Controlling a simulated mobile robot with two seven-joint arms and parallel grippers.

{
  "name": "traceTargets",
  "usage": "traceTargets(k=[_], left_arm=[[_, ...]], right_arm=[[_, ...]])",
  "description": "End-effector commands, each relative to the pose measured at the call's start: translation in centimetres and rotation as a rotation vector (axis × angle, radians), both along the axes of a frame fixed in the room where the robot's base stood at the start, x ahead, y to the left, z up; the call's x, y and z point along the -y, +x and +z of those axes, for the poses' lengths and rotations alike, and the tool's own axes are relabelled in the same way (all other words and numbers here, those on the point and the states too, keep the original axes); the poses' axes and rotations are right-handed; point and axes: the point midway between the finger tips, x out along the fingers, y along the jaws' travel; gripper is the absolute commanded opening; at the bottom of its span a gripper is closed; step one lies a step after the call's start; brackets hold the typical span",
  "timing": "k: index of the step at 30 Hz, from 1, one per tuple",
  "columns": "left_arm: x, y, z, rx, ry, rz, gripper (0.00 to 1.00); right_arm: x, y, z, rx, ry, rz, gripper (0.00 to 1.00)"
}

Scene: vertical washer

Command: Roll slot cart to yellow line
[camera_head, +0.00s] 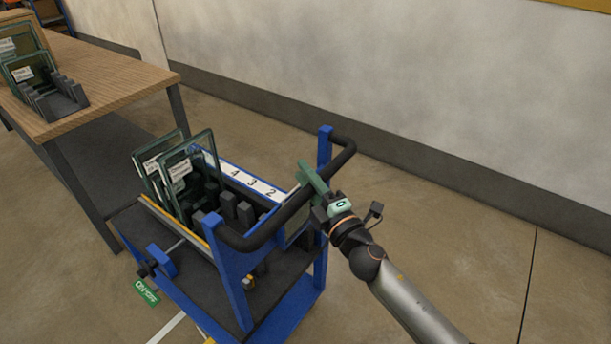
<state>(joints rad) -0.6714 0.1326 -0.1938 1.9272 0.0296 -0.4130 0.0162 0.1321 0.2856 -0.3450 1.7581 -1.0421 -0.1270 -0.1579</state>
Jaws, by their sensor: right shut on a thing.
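The slot cart (235,292) stands on the floor in the middle of the head view. It has a blue frame, dark shelves and numbered slots. Two labelled glass panes (186,172) stand upright in its far-left slots; the nearer slots look empty. A black push handle (288,208) runs across its near side. My right gripper (312,182) is shut on the handle near its right end. A yellow strip (209,341) shows partly at the bottom edge, by a white floor line (168,327); the cart hides much of that floor. My left gripper is not in view.
A wooden table (115,78) stands at the left, close to the cart's far-left side, holding a dark rack (55,98) with glass panes. A wall (400,80) runs along the back and right. Open concrete floor (470,250) lies to the right.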

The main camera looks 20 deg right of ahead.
Motion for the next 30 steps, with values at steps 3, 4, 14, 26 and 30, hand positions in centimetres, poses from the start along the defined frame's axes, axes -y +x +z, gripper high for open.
traceTargets(k=[3,4,14,26,30], left_arm=[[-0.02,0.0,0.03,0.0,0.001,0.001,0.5],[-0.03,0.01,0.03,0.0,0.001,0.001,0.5],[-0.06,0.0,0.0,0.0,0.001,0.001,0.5],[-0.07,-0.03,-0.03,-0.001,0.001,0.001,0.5],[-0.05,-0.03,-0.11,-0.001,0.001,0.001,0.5]], right_arm=[[0.33,-0.5,-0.15,-0.003,0.0,0.001,0.0],[0.42,-0.64,-0.14,-0.003,0.0,0.001,0.0],[0.51,-0.71,-0.05,-0.001,-0.001,0.001,0.38],[0.53,-0.7,-0.02,0.0,0.0,0.0,0.62],[0.62,-0.99,-0.16,-0.001,0.0,0.0,0.62]])
